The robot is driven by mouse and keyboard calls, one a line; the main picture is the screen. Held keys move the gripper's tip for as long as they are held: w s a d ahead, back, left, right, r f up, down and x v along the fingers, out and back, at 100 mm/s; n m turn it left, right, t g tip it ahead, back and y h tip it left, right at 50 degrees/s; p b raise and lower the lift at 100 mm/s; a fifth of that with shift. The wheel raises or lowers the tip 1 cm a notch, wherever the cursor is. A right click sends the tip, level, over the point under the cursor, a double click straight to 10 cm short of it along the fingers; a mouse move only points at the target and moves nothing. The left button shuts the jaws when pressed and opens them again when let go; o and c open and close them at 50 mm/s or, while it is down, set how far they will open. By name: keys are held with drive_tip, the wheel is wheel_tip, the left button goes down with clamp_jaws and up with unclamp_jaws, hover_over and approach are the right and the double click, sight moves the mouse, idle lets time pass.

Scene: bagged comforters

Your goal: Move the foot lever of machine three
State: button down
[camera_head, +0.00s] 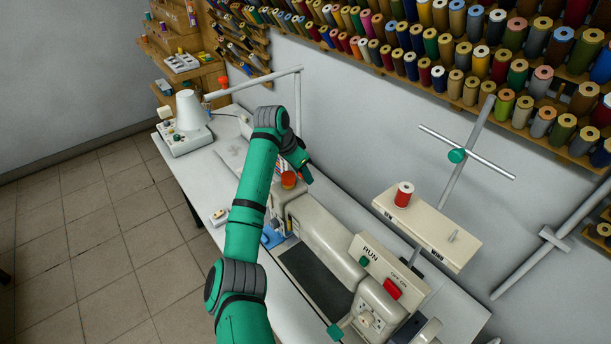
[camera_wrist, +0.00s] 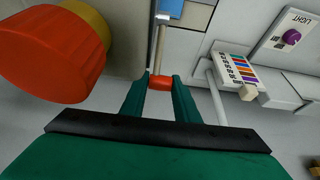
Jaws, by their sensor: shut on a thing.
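My gripper (camera_wrist: 160,92) is shut on the red-orange tip (camera_wrist: 161,82) of a thin metal lever (camera_wrist: 160,45) in the wrist view. This appears to be the foot lever, with its rod running away from my fingers. In the head view my gripper (camera_head: 304,172) is at the far end of a cream sewing machine (camera_head: 325,235), beside its orange knob (camera_head: 288,180). The knob also fills the left of the wrist view (camera_wrist: 50,50). The lever is hidden behind my arm in the head view. No machine number can be read.
A white thread cone (camera_head: 189,110) stands on the table's far end. A shelf with a red spool (camera_head: 403,194) is above the machine's near end. A wall rack of spools (camera_head: 450,45) lines the back. Tiled floor (camera_head: 85,240) is clear at left.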

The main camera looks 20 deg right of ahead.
drive_tip(key=shift+s+a+r, duration=0.1)
drive_tip(key=shift+a+r, duration=0.1)
drive_tip(key=shift+a, duration=0.1)
drive_tip(key=c, duration=1.4)
unclamp_jaws()
drive_tip(key=shift+o, duration=0.2)
drive_tip(key=v, duration=1.1)
drive_tip(key=shift+d, duration=0.15)
